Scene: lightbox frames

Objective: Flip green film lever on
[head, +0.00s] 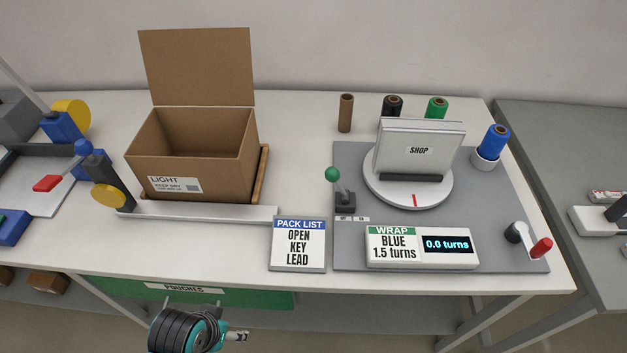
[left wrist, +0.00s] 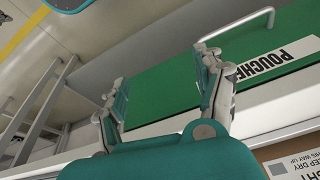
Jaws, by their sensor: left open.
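The green-knobbed lever (head: 332,174) stands on a dark base at the left edge of the grey wrapping mat (head: 470,262). Its stem leans a little to the left and back; small labels (head: 352,218) at its base are too small to read. My left gripper (head: 238,337) is low at the bottom of the head view, in front of the table and well short of the lever. In the left wrist view the left gripper (left wrist: 162,82) has its fingers apart with nothing between them, near the green pouches drawer (left wrist: 255,75). My right gripper is not in view.
A turntable (head: 395,196) carries the SHOP frame (head: 420,140), right of the lever. The wrap display (head: 421,247) reads 0.0 turns. A red-handled crank (head: 541,248) is at right, an open carton (head: 190,150) at left.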

